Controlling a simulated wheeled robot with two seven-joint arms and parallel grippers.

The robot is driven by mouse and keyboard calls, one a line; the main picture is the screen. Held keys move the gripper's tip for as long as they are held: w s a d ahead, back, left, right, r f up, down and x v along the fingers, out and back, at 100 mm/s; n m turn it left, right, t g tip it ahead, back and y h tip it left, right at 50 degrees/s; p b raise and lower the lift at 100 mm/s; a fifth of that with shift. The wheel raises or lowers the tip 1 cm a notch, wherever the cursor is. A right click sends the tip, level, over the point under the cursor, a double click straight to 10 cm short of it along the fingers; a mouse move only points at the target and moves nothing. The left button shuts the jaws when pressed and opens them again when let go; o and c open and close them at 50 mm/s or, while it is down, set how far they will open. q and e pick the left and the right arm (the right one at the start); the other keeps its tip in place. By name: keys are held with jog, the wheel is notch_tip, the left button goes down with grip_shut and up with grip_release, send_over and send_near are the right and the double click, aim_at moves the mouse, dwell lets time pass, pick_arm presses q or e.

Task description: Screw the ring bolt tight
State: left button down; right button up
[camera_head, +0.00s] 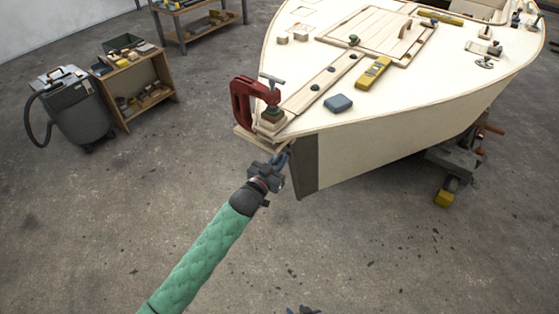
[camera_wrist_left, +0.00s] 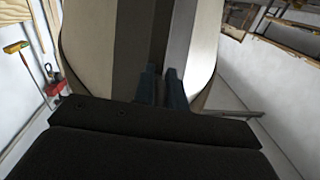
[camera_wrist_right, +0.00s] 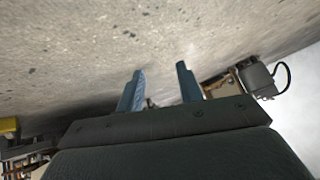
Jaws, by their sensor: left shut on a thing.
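My left gripper (camera_head: 281,157) is at the boat's bow, just below the deck tip and against the dark stem strip (camera_head: 304,166). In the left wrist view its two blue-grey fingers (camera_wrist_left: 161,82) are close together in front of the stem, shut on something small. I take this to be the ring bolt, but it is hidden between the fingers and I cannot make out its ring or how far in it sits. In the right wrist view my right gripper (camera_wrist_right: 160,75) is open and empty, over bare floor. Only its dark tips (camera_head: 303,310) show at the head view's bottom edge.
A red clamp (camera_head: 242,101) grips the bow tip right above my left gripper. A grey vacuum (camera_head: 76,106) and a shelf (camera_head: 153,84) stand left. The floor in front is clear.

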pick_arm(q)
jog(key=shift+s+d+r+p, duration=0.15)
jog(key=shift+d+p, duration=0.05)
jog(key=shift+p, duration=0.15)
jog(key=shift+m+p, duration=0.4)
jog(key=shift+m, duration=0.1)
jog(key=shift+f+t, duration=0.2)
jog(key=shift+t, duration=0.1)
jog(key=c, duration=1.6)
grip_release()
jog(key=shift+o, duration=0.4)
jog(key=shift+s+a, duration=0.25)
jog(key=v, duration=0.7)
pick_arm(e)
jog(key=shift+s+r, duration=0.65)
jog(key=shift+s, duration=0.15)
pick_arm(q)
jog(key=shift+d+r, duration=0.1)
pick_arm(e)
jog(key=shift+w, duration=0.1)
